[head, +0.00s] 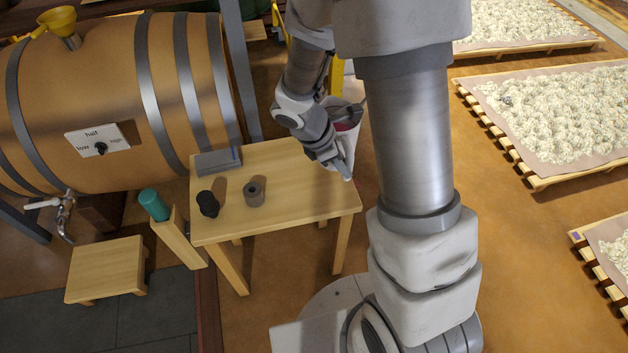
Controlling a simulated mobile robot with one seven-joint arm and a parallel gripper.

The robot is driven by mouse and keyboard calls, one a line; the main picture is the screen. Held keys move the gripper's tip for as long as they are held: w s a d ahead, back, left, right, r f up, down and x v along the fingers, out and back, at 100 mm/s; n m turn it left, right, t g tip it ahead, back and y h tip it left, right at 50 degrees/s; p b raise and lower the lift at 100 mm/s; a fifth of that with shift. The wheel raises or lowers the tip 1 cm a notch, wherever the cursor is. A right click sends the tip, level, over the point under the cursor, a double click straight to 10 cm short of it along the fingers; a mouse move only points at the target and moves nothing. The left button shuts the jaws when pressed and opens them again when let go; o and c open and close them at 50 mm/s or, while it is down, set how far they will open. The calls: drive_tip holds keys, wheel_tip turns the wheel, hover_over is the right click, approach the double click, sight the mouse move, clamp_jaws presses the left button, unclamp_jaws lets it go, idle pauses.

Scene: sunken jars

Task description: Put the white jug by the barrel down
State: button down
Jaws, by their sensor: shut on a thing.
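The white jug (349,142) is in my gripper (340,163), partly hidden behind the gripper and my arm. Something dark red shows at its mouth. The gripper is shut on it, at the far right end of the small wooden table (300,190). I cannot tell whether the jug is over the tabletop or just past its edge, or whether its base touches anything. The big wooden barrel (100,110) with grey hoops lies on its side at the left, with a yellow funnel (57,22) on top and a tap (64,212) low on its front.
On the table are a grey block (218,162), a black cylinder (208,204) and a grey-brown cup (254,192). A teal cylinder (153,204) stands on a wooden post beside it. A low stool (106,269) is under the tap. The table's middle and front right are clear.

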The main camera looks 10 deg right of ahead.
drive_tip(key=w+a+f+b, duration=0.3)
drive_tip(key=a+f, duration=0.2)
drive_tip(key=f, duration=0.2)
drive_tip(key=shift+a+f, duration=0.3)
drive_tip(key=shift+f, duration=0.05)
drive_tip(key=shift+f, duration=0.15)
drive_tip(key=c, duration=0.7)
unclamp_jaws()
drive_tip(key=shift+f, duration=0.1)
